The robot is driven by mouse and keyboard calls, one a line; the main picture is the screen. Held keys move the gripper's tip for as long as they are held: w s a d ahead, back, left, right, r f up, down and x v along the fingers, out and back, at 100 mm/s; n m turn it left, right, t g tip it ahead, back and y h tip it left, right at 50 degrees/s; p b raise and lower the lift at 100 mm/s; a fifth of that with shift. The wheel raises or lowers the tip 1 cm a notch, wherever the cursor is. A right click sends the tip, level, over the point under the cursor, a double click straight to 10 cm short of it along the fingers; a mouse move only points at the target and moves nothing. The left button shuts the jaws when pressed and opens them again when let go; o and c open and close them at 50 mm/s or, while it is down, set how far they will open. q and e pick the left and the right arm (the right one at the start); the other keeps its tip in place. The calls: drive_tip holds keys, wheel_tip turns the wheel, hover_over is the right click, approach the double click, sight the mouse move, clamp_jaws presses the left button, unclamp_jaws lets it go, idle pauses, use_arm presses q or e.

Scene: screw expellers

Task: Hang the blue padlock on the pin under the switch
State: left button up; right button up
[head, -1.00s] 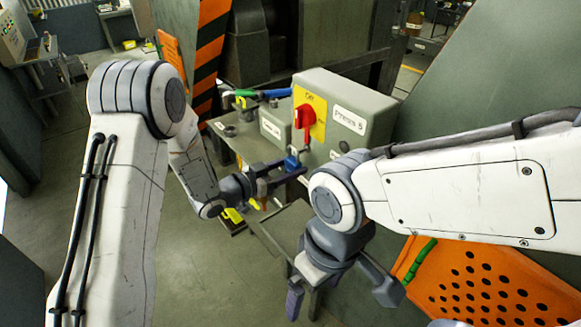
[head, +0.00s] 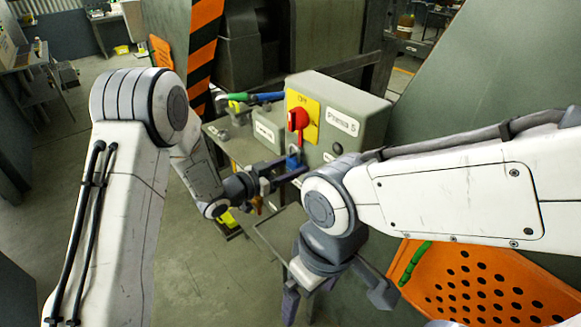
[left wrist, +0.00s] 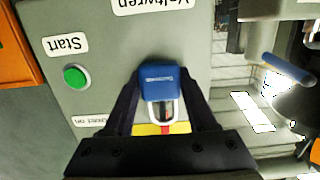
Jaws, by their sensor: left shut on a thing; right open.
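The grey switch box (head: 345,105) carries a red switch (head: 298,119) on a yellow plate (head: 313,100). My left gripper (head: 292,171) is shut on the blue padlock (head: 293,162), just below the switch and close to the box face. In the left wrist view the padlock's blue body (left wrist: 160,82) sits between both fingers, its metal shackle (left wrist: 151,113) pointing toward the yellow plate and a red part. The pin cannot be made out, so I cannot tell whether the shackle is around it. My right gripper (head: 338,300) is open and empty, low in front of the box.
A green start button (left wrist: 76,78) is on the box's face in the left wrist view. A perforated orange chair seat (head: 480,285) with a green strip stands at the lower right. A black-and-orange striped post (head: 206,50) rises behind the bench. Open floor lies to the left.

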use_arm(q)
drive_tip(key=shift+d, duration=0.15)
idle(0.4)
drive_tip(key=shift+f+b, duration=0.35)
drive_tip(key=shift+b, duration=0.15)
